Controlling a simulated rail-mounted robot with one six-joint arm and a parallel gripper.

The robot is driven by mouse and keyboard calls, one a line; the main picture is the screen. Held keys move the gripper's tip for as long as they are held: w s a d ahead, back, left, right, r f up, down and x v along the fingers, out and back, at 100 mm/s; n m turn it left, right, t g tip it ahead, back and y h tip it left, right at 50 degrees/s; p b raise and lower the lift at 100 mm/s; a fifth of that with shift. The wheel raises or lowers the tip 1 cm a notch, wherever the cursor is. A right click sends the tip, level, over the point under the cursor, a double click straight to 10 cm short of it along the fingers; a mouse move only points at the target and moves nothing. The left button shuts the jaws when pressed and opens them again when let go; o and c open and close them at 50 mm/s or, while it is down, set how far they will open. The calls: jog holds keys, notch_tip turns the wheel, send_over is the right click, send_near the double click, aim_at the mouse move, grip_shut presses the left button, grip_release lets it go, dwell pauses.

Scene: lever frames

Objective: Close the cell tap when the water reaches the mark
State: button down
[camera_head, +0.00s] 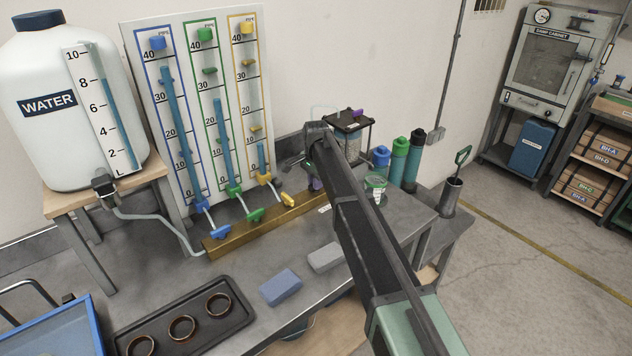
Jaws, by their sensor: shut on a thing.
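My gripper (311,172) is at the far end of my arm, over the back of the bench, mostly hidden by my own wrist. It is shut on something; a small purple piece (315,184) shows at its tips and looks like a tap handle. Just behind and right stands the cell (352,130), a clear-walled box with a dark top plate and a purple piece on top. My arm covers part of it, and I cannot make out its water level or mark. The white water tank (75,145) stands at left, with a blue column in its scale tube.
A gauge board (185,110) holds blue, green and yellow tubes, with blue (220,231), green (255,215) and yellow (288,199) taps below on a brass block. Capped bottles (398,160) stand right of my arm. A tray with rings (185,325) and two blocks lie in front.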

dwell(0.4)
jog(key=c, duration=1.1)
grip_release()
jog(key=shift+c, duration=0.2)
notch_tip(320, 180, up, 11)
jog(key=p, duration=1)
jog(key=shift+p, duration=0.4)
jog(key=shift+f, duration=0.1)
